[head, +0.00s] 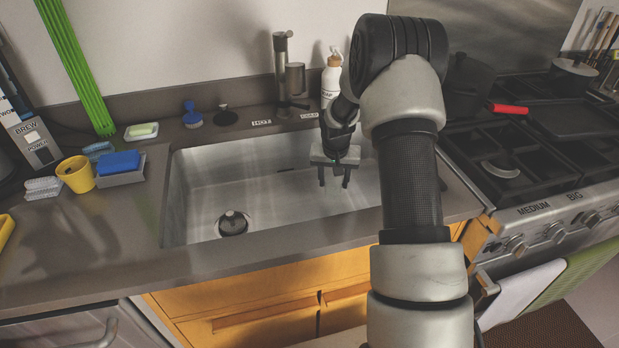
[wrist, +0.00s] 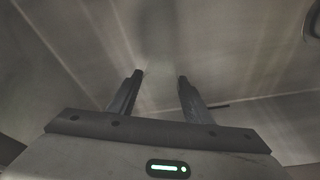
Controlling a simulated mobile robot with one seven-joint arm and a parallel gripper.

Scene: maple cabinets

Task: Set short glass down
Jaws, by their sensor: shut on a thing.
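My gripper (head: 334,181) hangs over the right part of the metal sink (head: 285,195), fingers pointing down. In the wrist view my gripper (wrist: 160,76) has its two fingers a short way apart, shut on the short glass. The glass is clear and its outline can hardly be made out between the fingers against the grey sink. I cannot tell whether its base touches the sink floor.
The drain (head: 233,223) is at the sink's left front. A faucet (head: 284,75) and a soap bottle (head: 331,76) stand behind the sink. A yellow mug (head: 76,174) and blue sponge (head: 118,162) are on the left counter. The stove (head: 540,165) is right.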

